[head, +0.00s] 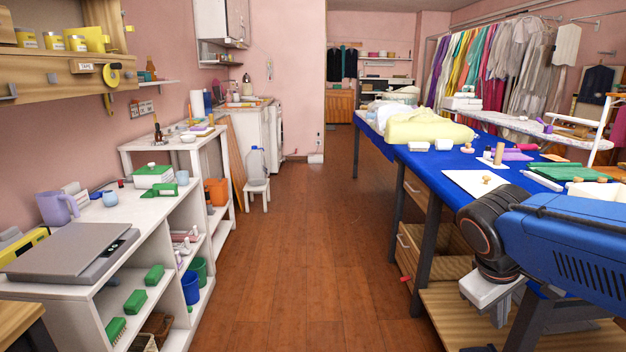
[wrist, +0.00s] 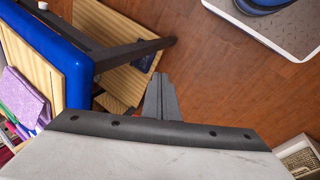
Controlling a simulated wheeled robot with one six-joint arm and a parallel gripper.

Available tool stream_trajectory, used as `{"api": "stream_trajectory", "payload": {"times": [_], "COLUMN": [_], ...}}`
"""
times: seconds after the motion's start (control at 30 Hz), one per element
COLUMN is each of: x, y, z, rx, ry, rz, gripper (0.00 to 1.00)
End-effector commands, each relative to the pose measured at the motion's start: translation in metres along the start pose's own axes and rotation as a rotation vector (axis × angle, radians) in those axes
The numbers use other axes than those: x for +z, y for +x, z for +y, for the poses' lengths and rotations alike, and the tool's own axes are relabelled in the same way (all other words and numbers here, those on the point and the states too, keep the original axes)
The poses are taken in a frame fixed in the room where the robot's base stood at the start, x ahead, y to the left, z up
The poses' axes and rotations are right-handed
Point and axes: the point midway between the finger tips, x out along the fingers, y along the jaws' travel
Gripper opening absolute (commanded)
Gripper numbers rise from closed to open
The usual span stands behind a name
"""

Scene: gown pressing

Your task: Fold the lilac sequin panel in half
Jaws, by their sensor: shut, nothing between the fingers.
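A glittery lilac piece (wrist: 27,97), which looks like the sequin panel, shows at the left edge of the wrist view, partly cut off. I cannot tell whether it is folded. A small purple piece (head: 516,155) lies on the blue table (head: 440,162) in the head view; I cannot tell if it is the same thing. My gripper (wrist: 161,80) is shut and empty in the wrist view, over the wooden floor beside the table and apart from the lilac piece.
A table leg (wrist: 130,50) and a low wooden shelf (wrist: 110,25) stand near my gripper. Yellow cloth (head: 425,127), a white sheet (head: 478,183) and green pieces (head: 570,171) lie on the table. White shelving (head: 160,270) lines the left. The floor aisle (head: 300,230) between is clear.

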Motion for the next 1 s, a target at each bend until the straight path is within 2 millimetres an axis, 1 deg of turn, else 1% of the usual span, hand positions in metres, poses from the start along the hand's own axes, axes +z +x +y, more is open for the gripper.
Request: {"api": "stream_trajectory", "payload": {"times": [0.03, 0.2, 0.3, 0.43, 0.53, 0.7, 0.87, 1.0], "x": [0.010, 0.032, 0.040, 0.046, 0.047, 0.048, 0.047, 0.047], "y": [0.000, 0.002, 0.001, 0.000, 0.000, -0.001, 0.001, 0.009], "z": [-0.011, -0.048, -0.066, -0.082, -0.088, -0.091, -0.090, -0.082], "rx": [-0.038, -0.171, -0.235, -0.294, -0.319, -0.329, -0.322, -0.281], "ry": [0.047, 0.199, 0.279, 0.354, 0.386, 0.400, 0.386, 0.312], "rz": [0.034, 0.140, 0.197, 0.248, 0.270, 0.278, 0.265, 0.194], "gripper": [0.00, 0.00, 0.00, 0.00, 0.00, 0.00, 0.00, 0.00]}}
